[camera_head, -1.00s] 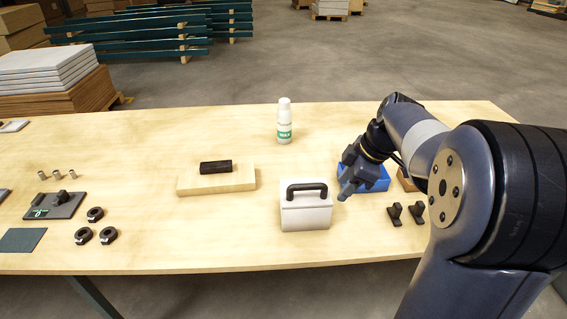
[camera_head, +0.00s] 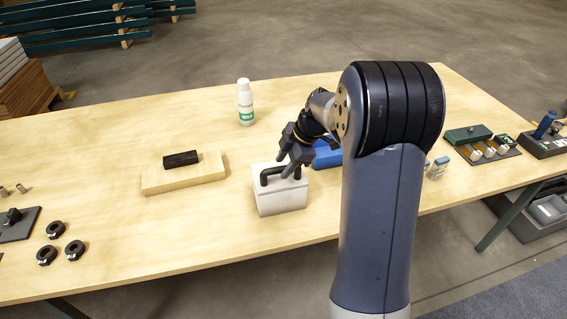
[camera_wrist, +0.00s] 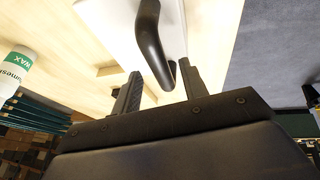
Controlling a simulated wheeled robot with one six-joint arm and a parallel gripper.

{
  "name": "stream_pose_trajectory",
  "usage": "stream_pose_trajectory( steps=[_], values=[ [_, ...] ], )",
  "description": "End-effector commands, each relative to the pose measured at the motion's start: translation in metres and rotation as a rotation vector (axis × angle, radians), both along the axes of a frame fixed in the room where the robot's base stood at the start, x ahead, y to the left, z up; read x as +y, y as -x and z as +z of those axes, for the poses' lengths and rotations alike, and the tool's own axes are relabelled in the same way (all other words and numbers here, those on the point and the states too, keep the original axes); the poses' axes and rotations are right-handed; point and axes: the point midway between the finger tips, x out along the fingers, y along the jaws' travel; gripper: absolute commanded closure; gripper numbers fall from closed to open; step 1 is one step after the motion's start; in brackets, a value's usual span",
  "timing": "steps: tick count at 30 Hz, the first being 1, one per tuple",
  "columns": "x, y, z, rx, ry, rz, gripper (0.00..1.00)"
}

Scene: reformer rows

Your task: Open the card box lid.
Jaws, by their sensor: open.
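A white box (camera_head: 281,200) with a black bar handle (camera_head: 268,172) on top stands near the table's front edge. I take it for the card box, and its top looks shut. My gripper (camera_head: 290,172) is at the right part of the handle, pointing down. In the wrist view, the fingers of my gripper (camera_wrist: 160,84) are apart, and the handle (camera_wrist: 154,45) runs in toward the gap between them. I cannot tell whether a finger touches it. The white box (camera_wrist: 118,22) lies beyond. My gripper hides the handle's right end.
A blue box (camera_head: 327,155) stands just right of the white box, partly behind my arm. A white bottle (camera_head: 245,103) stands behind. A wooden block (camera_head: 184,178) with a dark bar (camera_head: 181,159) lies left. Black rings (camera_head: 54,229) lie farther left. Table between is clear.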

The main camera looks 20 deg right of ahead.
Motion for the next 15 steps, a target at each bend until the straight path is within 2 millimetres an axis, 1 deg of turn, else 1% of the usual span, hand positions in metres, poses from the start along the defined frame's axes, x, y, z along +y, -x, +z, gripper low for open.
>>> stream_pose_trajectory(
  steps=[4,11,12,15],
  values=[
    [0.0031,-0.0011,-0.0077,0.001,0.001,0.0,0.59],
    [0.0035,-0.0013,-0.0085,0.0,0.001,0.0,0.59],
    [0.0034,-0.0013,-0.0085,0.0,0.001,0.0,0.59],
    [0.0034,-0.0013,-0.0084,0.0,0.001,0.0,0.68]
  ],
)
